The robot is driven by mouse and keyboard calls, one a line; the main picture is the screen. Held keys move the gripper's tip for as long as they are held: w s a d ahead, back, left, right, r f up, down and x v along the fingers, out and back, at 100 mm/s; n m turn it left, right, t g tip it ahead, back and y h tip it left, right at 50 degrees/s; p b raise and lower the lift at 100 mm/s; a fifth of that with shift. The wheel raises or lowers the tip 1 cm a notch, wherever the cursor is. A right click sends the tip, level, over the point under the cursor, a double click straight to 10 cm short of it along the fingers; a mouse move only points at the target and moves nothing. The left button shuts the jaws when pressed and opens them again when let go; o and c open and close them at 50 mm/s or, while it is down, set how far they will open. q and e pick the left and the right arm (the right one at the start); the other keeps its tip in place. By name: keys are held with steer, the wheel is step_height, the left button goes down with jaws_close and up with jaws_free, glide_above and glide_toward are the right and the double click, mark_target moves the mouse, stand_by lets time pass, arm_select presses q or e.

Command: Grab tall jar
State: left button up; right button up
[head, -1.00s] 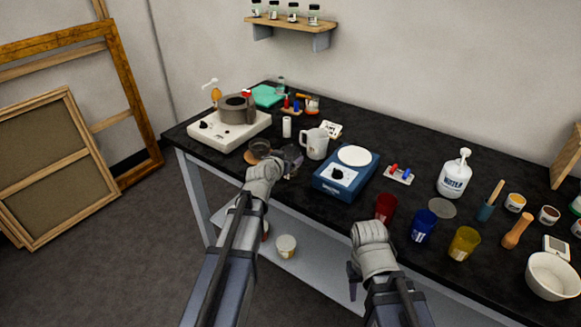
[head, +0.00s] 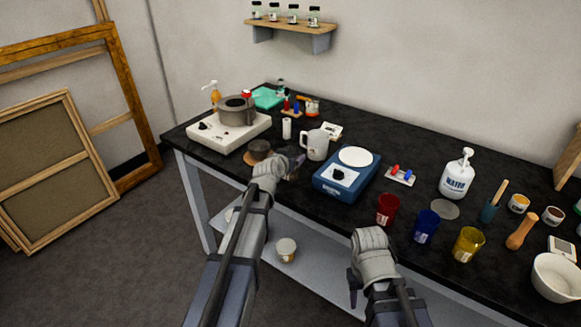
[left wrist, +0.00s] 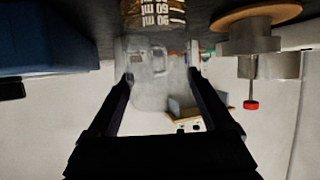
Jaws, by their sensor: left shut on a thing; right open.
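A clear, see-through jar (left wrist: 158,92) stands between the fingers of my left gripper (left wrist: 161,78) in the left wrist view. That view is upside down. White measuring marks on a brownish band show at the jar's lower part. In the head view my left gripper (head: 289,165) is at the table's front edge, shut on the jar; my wrist and fingers hide most of it there. My right gripper (head: 355,294) is open and empty in front of the table, low, with its fingers partly hidden by its wrist.
The white jug (head: 315,146) stands close behind my left gripper. The blue device with a white round plate (head: 342,184) is to its right. A round brown thing (head: 258,150) lies left. Red (head: 387,209), blue (head: 426,227) and yellow (head: 467,244) cups line the front edge.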

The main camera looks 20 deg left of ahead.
arm_select(q)
steer(key=c, duration=0.5)
steer(key=shift+r, duration=0.2)
steer(key=shift+c, duration=0.2)
step_height(320, 180, up, 10)
steer(key=p, duration=1)
steer(key=shift+f, duration=0.2)
